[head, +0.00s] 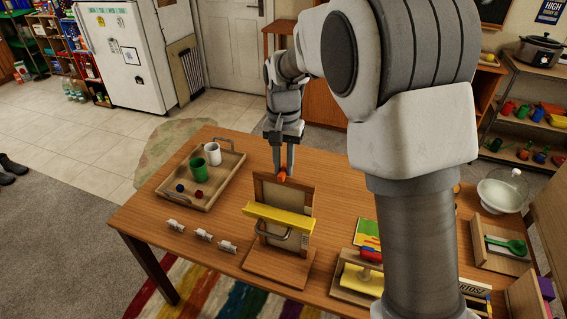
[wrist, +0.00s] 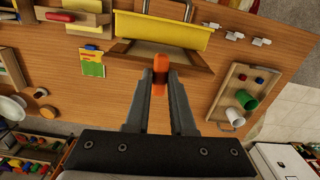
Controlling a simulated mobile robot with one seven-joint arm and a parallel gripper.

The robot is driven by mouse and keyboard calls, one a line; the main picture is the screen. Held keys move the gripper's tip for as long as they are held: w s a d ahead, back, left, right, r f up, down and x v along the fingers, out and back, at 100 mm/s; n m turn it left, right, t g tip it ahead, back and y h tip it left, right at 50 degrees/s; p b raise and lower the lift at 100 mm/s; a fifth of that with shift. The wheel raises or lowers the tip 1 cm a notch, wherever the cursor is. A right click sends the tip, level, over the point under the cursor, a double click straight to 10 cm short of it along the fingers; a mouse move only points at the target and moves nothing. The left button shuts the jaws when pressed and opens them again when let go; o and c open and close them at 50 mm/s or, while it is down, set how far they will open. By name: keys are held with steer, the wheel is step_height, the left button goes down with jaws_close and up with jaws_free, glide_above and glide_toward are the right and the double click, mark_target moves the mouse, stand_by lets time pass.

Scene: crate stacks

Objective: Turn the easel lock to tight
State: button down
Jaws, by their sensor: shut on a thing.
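The wooden easel (head: 263,192) stands on the table with a yellow bar (head: 279,219) across its front. The orange easel lock (head: 281,174) is at the top of its back edge. In the wrist view the lock (wrist: 160,68) sits between the two fingertips. My gripper (head: 284,167) points down behind the easel and is shut on the lock. The wrist view also shows my gripper (wrist: 160,85) from above, with the easel's yellow bar (wrist: 163,31) beyond it. I cannot tell how far the lock is turned.
A yellow-green booklet (head: 366,233) and a wooden holder (head: 350,291) are to the right.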

mark_target(284, 169)
steer(key=shift+m, duration=0.5)
steer(key=c, duration=0.8)
jaws_free()
steer(key=shift+o, duration=0.2)
step_height(284, 169, up, 17)
steer(key=shift+r, duration=0.2)
